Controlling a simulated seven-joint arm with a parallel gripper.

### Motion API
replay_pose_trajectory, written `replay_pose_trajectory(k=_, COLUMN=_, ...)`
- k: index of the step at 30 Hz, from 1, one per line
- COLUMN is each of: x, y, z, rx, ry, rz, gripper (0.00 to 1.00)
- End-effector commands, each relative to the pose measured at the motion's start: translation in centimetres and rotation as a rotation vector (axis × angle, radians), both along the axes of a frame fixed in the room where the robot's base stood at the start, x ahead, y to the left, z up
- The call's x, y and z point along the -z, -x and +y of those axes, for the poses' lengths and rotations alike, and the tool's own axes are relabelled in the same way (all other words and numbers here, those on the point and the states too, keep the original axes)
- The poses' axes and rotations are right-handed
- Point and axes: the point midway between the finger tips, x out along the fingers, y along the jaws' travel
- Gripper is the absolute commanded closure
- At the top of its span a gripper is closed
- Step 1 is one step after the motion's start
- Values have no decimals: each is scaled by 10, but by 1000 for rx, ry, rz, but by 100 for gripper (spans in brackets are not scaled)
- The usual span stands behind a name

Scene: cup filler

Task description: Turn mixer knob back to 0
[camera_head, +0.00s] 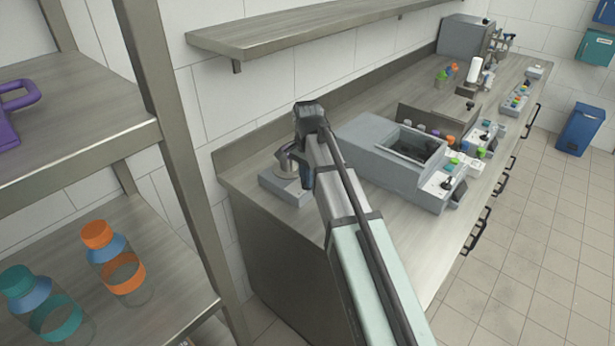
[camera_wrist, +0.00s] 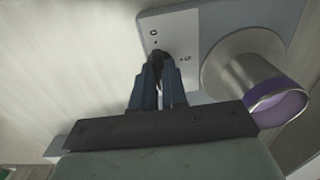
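The mixer is a grey box (camera_head: 268,182) at the near left end of the counter, partly hidden behind my arm. In the wrist view, its white panel (camera_wrist: 178,30) carries small dark marks and a dark knob (camera_wrist: 160,56). A metal cup with a purple inside (camera_wrist: 245,80) stands on the mixer, right of the panel, and also shows in the head view (camera_head: 287,158). My gripper (camera_wrist: 159,62) is at the panel, with its two fingers close together around the knob. The fingers cover most of the knob, so its pointing direction is hard to read.
A larger grey machine with an open basin (camera_head: 385,160) stands right of my arm, with a control panel at its front. A shelf (camera_head: 290,30) hangs above the counter. A rack (camera_head: 70,120) with bottles stands at the left.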

Motion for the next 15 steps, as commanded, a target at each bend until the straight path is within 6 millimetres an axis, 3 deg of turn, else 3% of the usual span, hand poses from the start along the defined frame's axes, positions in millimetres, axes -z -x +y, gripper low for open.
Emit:
replay_pose_trajectory(k=3, x=0, y=0, z=0, rx=0, ry=0, rz=0, gripper=100)
replay_pose_trajectory(k=15, x=0, y=0, z=0, rx=-17, ry=0, rz=0, gripper=100)
